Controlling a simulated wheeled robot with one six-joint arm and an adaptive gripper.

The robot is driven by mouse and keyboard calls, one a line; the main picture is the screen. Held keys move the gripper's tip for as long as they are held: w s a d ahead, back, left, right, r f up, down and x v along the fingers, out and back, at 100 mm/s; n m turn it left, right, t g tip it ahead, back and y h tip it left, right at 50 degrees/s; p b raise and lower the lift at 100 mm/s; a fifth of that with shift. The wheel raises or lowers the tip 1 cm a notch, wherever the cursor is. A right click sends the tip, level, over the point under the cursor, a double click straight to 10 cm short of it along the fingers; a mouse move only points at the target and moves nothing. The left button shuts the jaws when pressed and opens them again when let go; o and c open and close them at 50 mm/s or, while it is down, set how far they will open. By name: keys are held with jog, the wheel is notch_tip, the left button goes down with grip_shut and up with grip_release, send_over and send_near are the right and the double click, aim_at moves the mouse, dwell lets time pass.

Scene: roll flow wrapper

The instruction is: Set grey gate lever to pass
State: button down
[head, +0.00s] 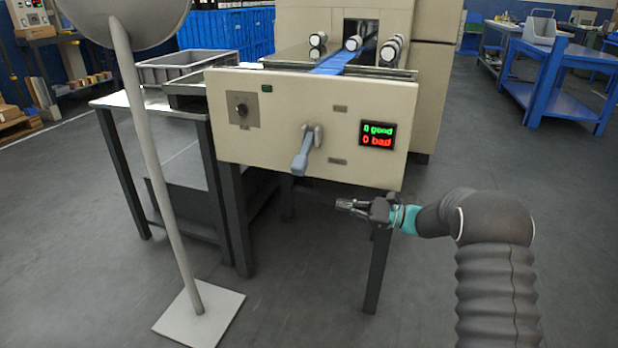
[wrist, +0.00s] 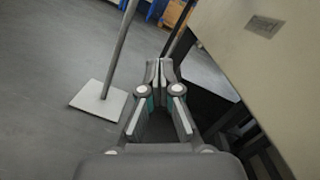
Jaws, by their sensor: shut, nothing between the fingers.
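The grey gate lever (head: 303,152) is mounted at the middle of the cream front panel (head: 230,140) in the head view. Its handle points down and slightly left. One small label plate sits above and right of it, another below and right; I cannot read them. My gripper (head: 340,205) is shut and empty, below and right of the lever, apart from it and in front of the panel's lower edge. In the wrist view my gripper (wrist: 158,65) is shut, with the panel at the right. The lever does not show there.
A pole on a square white base (head: 200,312) stands left in front of the machine. A black knob (head: 241,109) is left of the lever. A display (head: 377,135) reads 0 good, 0 bad. Rolls (head: 354,43) lie behind the panel by a blue belt (head: 333,64). Table legs stand below.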

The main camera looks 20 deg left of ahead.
aim_at(304, 152)
jog(key=r, duration=0.1)
jog(key=r+y, duration=0.1)
jog(key=r, duration=0.1)
jog(key=shift+w+d, duration=0.1)
jog(key=shift+d, duration=0.1)
jog(key=shift+f, duration=0.1)
jog(key=s+a+r, duration=0.2)
jog(key=a+r, duration=0.4)
jog(key=a, duration=0.3)
jog(key=shift+s+a, duration=0.35)
jog(key=shift+s, duration=0.05)
jog(key=shift+m, duration=0.3)
